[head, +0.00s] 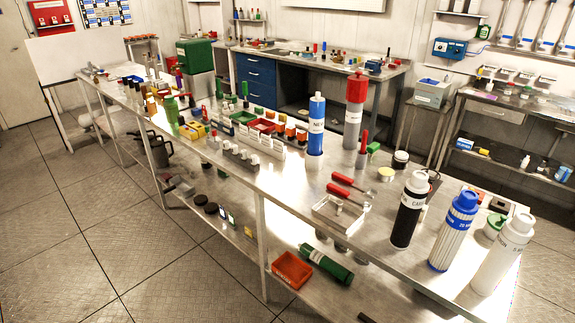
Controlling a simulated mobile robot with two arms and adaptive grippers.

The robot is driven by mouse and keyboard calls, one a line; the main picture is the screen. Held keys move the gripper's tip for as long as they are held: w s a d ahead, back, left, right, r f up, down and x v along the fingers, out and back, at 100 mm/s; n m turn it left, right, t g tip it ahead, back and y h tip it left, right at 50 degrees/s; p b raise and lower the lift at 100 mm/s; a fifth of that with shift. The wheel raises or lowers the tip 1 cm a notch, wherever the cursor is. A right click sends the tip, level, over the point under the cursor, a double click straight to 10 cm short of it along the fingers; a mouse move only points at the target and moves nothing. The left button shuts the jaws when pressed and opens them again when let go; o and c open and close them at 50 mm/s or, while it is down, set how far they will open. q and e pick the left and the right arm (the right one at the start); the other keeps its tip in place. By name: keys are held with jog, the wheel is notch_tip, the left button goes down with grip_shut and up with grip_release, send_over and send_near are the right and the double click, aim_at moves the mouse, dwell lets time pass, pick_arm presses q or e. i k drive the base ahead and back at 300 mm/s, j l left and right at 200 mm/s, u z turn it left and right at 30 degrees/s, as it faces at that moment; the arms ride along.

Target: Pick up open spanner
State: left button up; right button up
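I cannot pick out the open spanner for certain. Two red-handled tools lie on the steel bench (400,262) near its middle: an upper one (343,179) and a lower one (341,189). Their metal ends point right, and the shape of those ends is too small to tell. Several long grey metal tools (510,25) hang on the back wall at the top right; they may be spanners, but their ends are too small to read. Neither of my grippers is in view.
A white tray (325,217) with small parts sits just in front of the red-handled tools. Tall black (408,215), blue-capped (455,232) and white (503,258) cartridges stand at the bench's near right. Blue and red-topped cylinders stand behind.

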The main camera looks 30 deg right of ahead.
aim_at(350, 181)
jog(key=i+j+u, duration=0.1)
jog(key=i, duration=0.85)
jog(key=i+j+z, duration=0.1)
jog(key=i+z, duration=0.2)
jog(key=z, duration=0.2)
jog(key=i+j+z, duration=0.2)
jog(key=z, duration=0.3)
jog(key=i+j+z, duration=0.35)
jog(key=z, duration=0.15)
